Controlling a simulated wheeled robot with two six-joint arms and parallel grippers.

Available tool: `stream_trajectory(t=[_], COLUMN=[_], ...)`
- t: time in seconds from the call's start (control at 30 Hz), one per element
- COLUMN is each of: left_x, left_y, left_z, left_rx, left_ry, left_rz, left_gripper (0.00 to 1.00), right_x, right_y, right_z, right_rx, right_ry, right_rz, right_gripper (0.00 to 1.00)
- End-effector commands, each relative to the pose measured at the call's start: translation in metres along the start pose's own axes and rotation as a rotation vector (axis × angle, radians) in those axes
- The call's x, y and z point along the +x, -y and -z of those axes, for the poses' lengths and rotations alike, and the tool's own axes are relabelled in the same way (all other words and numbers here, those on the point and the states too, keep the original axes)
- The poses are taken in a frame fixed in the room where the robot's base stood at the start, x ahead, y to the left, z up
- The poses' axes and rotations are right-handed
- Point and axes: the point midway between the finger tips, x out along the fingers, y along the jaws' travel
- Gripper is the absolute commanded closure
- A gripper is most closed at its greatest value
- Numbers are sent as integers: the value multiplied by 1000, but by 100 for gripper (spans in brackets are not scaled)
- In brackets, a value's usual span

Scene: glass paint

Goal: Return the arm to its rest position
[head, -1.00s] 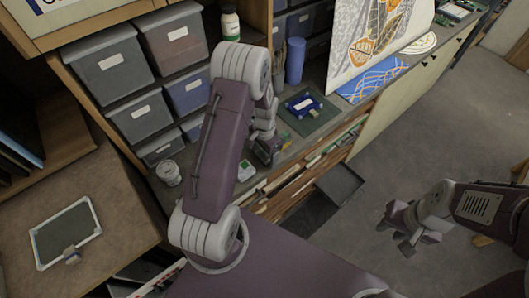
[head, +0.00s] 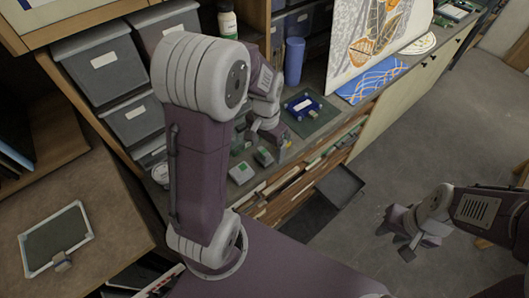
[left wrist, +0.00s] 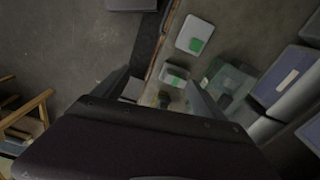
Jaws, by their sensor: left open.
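My left arm rises in front of the shelving in the head view, with its elbow bent near the grey bins. My left gripper (head: 268,140) hangs over the bench front, open and empty. In the left wrist view its two fingers (left wrist: 162,88) are spread apart, with small green-labelled boxes on the bench beyond them. My right gripper (head: 408,240) hangs above the grey floor at the right; whether its fingers are open or shut is too unclear to tell.
Grey bins (head: 100,62) stand in the shelf at the left. A small green-labelled box (head: 241,173) and a blue frame on a dark mat (head: 318,118) lie on the bench. An open drawer (head: 340,185) sticks out below. The floor at right is mostly clear.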

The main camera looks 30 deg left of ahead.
Motion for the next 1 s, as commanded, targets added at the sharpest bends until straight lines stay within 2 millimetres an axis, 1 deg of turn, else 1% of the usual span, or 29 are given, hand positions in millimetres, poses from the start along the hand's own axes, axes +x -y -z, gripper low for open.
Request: stream_trajectory(t=[0.03, 0.1, 0.2, 0.27, 0.5, 0.57, 0.67, 0.8, 0.83, 0.9, 1.0], left_x=[0, 3, 7, 8, 9, 14, 38, 89, 98, 106, 99], left_y=[-18, -38, -54, -58, -59, -59, -59, -60, -60, -60, -60], left_z=[-18, -40, -64, -71, -73, -73, -74, -76, -77, -77, -77], left_rx=[-51, -137, -222, -251, -263, -263, -262, -262, -262, -261, -261], left_ry=[-15, -38, -61, -66, -67, -66, -66, -65, -65, -65, -65], left_rz=[0, 0, -3, -5, -6, -6, -6, -6, -6, -6, -6], left_gripper=[19, 19, 19, 19, 19, 19, 19, 19, 19, 19, 19], right_x=[0, 0, 0, 0, 0, 5, 29, 80, 88, 97, 89], right_y=[0, 0, 0, 0, 0, 0, -1, -2, -2, -2, -2], right_z=[0, 0, 0, 0, 0, 0, -3, -8, -9, -10, -9], right_rx=[0, 0, 0, 0, 0, 0, 0, 0, 0, 0, 0], right_ry=[0, 0, 0, 0, 0, 0, 0, 0, 1, 1, 1], right_rz=[0, 0, 0, 0, 0, 0, 0, 0, 0, 0, 0], right_gripper=[68, 68, 68, 68, 68, 68, 68, 68, 68, 68, 68])
